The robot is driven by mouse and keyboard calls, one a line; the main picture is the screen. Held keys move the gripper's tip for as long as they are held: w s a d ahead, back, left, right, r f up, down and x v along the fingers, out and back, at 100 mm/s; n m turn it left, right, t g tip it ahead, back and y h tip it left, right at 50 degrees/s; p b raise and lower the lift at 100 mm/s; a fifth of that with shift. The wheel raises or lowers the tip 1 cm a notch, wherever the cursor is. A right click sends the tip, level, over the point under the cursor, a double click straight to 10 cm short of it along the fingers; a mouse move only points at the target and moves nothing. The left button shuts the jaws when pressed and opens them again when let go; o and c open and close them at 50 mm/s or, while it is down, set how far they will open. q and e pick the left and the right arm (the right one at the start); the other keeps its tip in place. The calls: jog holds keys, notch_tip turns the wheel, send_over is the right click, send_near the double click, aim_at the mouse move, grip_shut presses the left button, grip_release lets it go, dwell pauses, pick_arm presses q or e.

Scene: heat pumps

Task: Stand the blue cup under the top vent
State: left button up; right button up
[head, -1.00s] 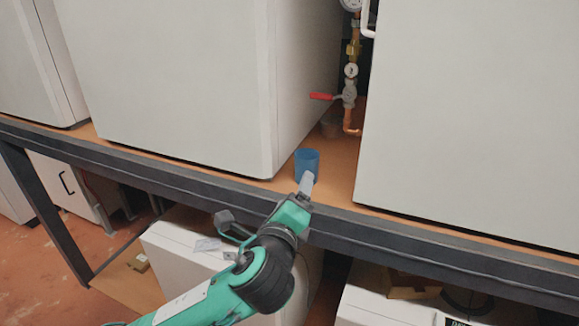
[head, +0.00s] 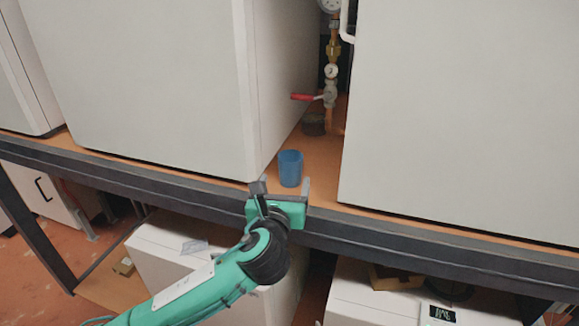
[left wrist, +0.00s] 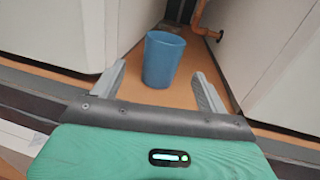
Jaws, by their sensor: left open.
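The blue cup (head: 290,168) stands upright on the orange-brown shelf (head: 322,152), in the gap between two white cabinets. In the left wrist view the cup (left wrist: 163,58) is just ahead of my open left gripper (left wrist: 162,82), between the lines of its two fingers. My left gripper (head: 283,187) is open and empty at the shelf's front edge in the head view, close in front of the cup. A copper pipe end (head: 336,122) hangs down behind the cup; I cannot tell whether it is the top vent. My right gripper is not in view.
White cabinets (head: 150,75) and (head: 460,110) stand close on both sides of the gap. A red-handled valve (head: 308,97) and brass fittings are at the back, with a dark cup-like object (head: 314,124) below. A dark beam (head: 400,245) runs along the shelf front.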

aim_at(288, 172)
pick_arm(q)
jog(key=shift+w+d, duration=0.25)
jog(key=shift+w, duration=0.9)
jog(key=w+p, duration=0.1)
jog(key=w, duration=0.1)
jog(key=w+d+p, duration=0.1)
jog(key=w+p, duration=0.1)
jog(key=shift+w+r, duration=0.2)
jog(key=shift+w+f, duration=0.1)
jog(key=shift+w, duration=0.25)
jog(key=c, duration=1)
jog(key=shift+c, duration=0.8)
